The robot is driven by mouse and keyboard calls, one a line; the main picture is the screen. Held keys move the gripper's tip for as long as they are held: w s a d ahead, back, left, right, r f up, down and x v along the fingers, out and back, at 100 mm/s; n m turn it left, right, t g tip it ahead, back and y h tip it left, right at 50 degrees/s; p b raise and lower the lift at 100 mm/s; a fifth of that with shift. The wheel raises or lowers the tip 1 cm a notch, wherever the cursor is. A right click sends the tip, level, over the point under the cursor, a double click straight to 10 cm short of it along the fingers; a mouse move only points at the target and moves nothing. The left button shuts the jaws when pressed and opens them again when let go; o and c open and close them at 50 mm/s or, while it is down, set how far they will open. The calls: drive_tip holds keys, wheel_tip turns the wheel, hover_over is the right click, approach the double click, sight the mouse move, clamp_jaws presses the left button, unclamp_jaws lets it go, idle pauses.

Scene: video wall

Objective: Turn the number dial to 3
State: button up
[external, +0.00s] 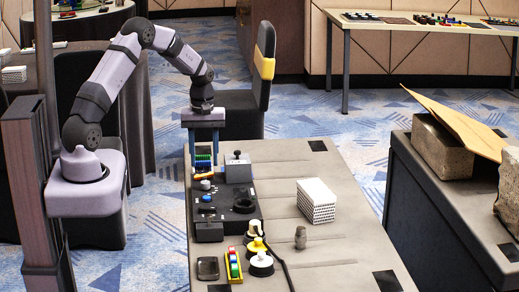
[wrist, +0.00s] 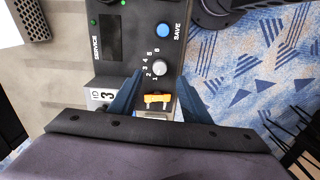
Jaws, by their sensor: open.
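The number dial (wrist: 159,68) is a small round grey-white knob on a dark control panel (wrist: 135,55). Printed numbers from 1 to 6 curve around its left and upper side in the wrist view. I cannot make out which number it points to. My gripper (wrist: 160,77) is open, its two blue fingers on either side of the dial and apart from it.
A blue SAVE button (wrist: 163,30) and a dark SERVICE display (wrist: 110,37) are near the dial. An orange switch (wrist: 158,101) lies between my fingers' bases. A grey box (external: 238,170) stands close right of my gripper. A white perforated block (external: 316,200) is farther right on the table.

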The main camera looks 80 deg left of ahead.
sight(205, 182)
drive_tip(key=shift+f, duration=0.1)
drive_tip(key=shift+f+p, duration=0.9)
drive_tip(key=shift+f, duration=2.7)
drive_tip(key=c, duration=1)
